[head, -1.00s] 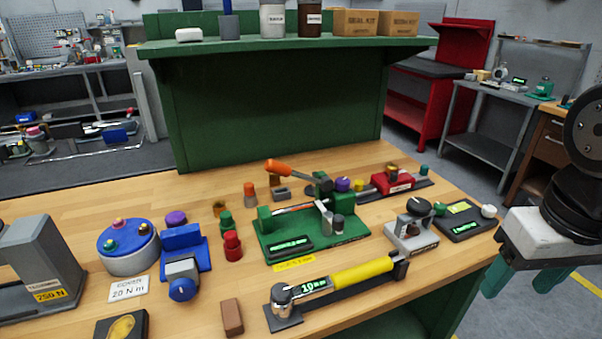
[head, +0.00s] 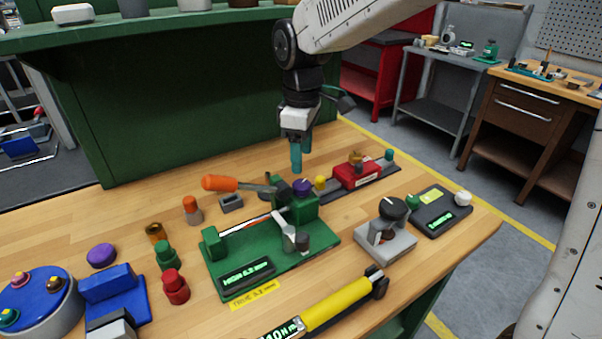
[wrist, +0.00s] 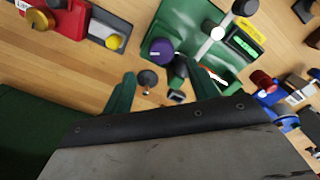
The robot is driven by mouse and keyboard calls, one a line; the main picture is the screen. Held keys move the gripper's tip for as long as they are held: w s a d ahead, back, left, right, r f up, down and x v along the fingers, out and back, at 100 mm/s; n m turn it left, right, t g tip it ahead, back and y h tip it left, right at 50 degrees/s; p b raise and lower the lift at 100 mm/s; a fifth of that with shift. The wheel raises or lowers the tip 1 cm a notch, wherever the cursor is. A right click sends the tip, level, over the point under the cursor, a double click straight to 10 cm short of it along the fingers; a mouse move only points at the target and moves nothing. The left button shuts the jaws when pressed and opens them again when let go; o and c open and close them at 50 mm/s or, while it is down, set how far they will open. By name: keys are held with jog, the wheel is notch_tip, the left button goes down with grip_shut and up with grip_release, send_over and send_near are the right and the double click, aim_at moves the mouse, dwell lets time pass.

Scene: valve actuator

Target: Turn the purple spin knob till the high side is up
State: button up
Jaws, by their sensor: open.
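The purple spin knob (head: 302,187) sits on a green block at the back of the green fixture (head: 322,237). In the wrist view the purple knob (wrist: 161,50) shows from above, just beyond the space between my fingers. The fixture carries a green-lit display (head: 246,274) that seems to read HIGH and a small value. I cannot tell how the knob is turned. My gripper (head: 301,165) points down behind the knob, above the bench, apart from it. In the wrist view my gripper's two teal fingers (wrist: 163,88) are spread with nothing held between them.
An orange-handled lever (head: 222,184) reaches left from near the knob. A yellow knob (head: 320,183) and red block (head: 358,174) stand to its right. Another purple knob (head: 101,255) sits at the left. Bare wood lies behind the fixture.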

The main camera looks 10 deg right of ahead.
aim_at(301, 183)
notch_tip(301, 183, down, 7)
jog(key=shift+s+a, duration=0.1)
jog(key=shift+a, duration=0.05)
jog(key=c, duration=1)
